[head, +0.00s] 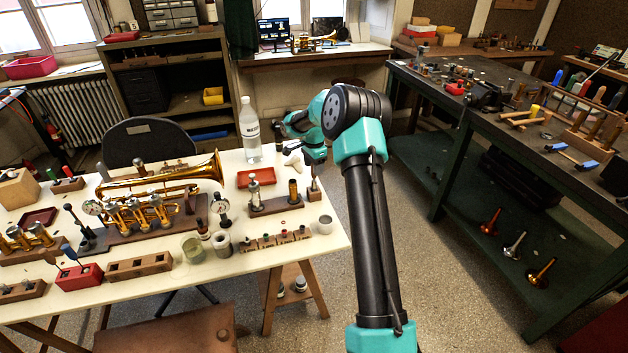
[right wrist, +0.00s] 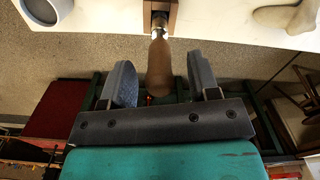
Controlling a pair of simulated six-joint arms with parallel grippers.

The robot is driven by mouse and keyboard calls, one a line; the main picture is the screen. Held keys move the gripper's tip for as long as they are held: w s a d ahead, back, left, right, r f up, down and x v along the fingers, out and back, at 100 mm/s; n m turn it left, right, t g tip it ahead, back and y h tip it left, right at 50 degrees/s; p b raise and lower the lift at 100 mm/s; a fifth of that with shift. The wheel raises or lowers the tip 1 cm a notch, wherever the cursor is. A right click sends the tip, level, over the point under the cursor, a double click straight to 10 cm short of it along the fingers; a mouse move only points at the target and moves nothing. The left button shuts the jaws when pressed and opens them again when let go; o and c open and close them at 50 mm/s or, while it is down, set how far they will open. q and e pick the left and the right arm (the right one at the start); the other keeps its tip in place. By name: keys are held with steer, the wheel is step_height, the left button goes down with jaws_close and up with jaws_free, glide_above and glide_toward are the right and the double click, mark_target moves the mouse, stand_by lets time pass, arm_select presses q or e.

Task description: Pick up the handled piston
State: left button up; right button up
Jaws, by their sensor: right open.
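The handled piston, a wooden handle (right wrist: 160,68) on a short metal stem, stands in a small wooden block (right wrist: 172,18) near the edge of the white table. In the head view its block (head: 315,196) is near the table's right end. My right gripper (right wrist: 158,64) is open, with one finger on each side of the handle. In the right wrist view I see a gap on both sides, and no contact shows. In the head view my right arm reaches over from the right, and its fingers are hard to make out. My left gripper is not in view.
A grey cup (head: 325,224) and a white angled piece (head: 293,160) stand close to the block. A wooden stand (head: 275,206) with metal parts is just left. A clear bottle (head: 249,130) stands behind. The floor right of the table is free.

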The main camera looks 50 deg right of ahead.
steer(key=shift+f, duration=0.7)
steer(key=shift+c, duration=0.4)
jaws_close()
